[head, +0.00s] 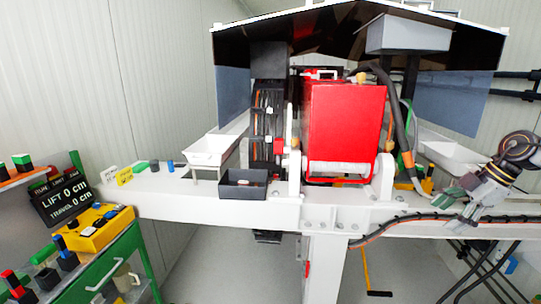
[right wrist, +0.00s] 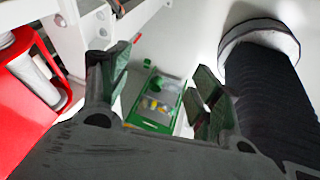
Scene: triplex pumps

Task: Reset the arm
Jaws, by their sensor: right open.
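My right arm comes in from the right edge in the head view. Its gripper (head: 457,205) hangs at the right end of the white beam (head: 240,212), in front of it, with its jaws toward the left. In the right wrist view the gripper (right wrist: 158,75) shows its two green-padded fingers spread apart with nothing held between them. A green tray (right wrist: 133,116) with small parts shows far below, seen between the fingers. My left gripper is in no view.
A red pump block (head: 345,120) stands mid-beam; its red side also shows at the left of the right wrist view (right wrist: 25,100). A dark bin (head: 243,190) and white tray (head: 212,152) sit left of it. A yellow control box (head: 95,230) stands on the green cart at left.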

